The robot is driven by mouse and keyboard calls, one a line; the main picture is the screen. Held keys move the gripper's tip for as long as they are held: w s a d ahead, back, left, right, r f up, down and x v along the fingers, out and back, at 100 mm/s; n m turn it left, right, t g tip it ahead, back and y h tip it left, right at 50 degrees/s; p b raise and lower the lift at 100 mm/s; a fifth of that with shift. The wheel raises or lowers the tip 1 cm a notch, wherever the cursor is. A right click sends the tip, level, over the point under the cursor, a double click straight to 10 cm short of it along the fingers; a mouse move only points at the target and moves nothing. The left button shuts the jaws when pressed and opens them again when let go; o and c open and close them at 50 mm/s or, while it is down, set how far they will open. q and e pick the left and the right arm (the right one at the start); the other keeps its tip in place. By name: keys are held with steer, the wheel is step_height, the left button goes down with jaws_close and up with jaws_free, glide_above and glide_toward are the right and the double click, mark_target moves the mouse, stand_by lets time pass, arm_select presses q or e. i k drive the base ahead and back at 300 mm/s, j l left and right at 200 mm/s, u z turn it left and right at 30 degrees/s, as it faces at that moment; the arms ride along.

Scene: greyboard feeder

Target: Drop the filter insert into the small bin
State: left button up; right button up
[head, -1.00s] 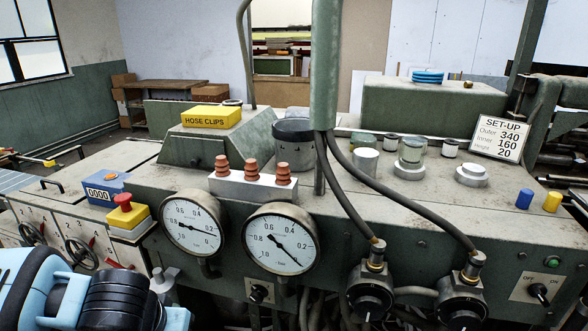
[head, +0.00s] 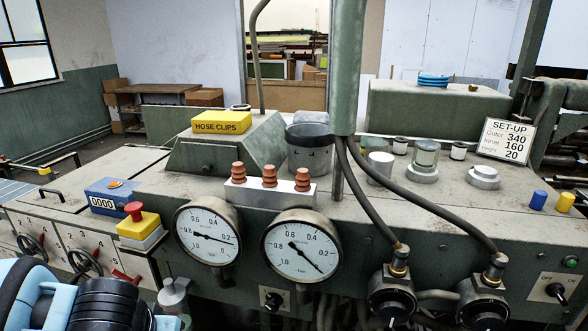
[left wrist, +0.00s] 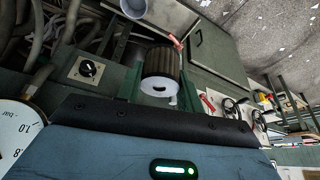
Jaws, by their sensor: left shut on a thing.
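The filter insert (left wrist: 160,67) is a dark, ribbed cylinder with a white end cap that has a hole in it. In the left wrist view my left gripper (left wrist: 161,76) is shut on it, with a finger along each side. In the head view only my blue and black left arm shows at the bottom left; the gripper and insert cannot be made out there. A small dark grey open-topped bin (head: 309,153) stands on the machine top, behind the orange bellows cups and beside the green post. It is well apart from my left arm. My right gripper is not in view.
Orange bellows cups on a pale block (head: 269,190) stand in front of the bin. The green post (head: 346,70) and its black hoses are close on its right. Two gauges (head: 301,246), a red stop button (head: 134,211) and a yellow hose-clips box (head: 221,122) are nearby.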

mark_target(310, 149)
steer(key=i+j, duration=0.1)
steer(key=j, duration=1.2)
steer(key=z, duration=1.55)
steer(key=i+j, duration=0.05)
steer(key=j, duration=0.05)
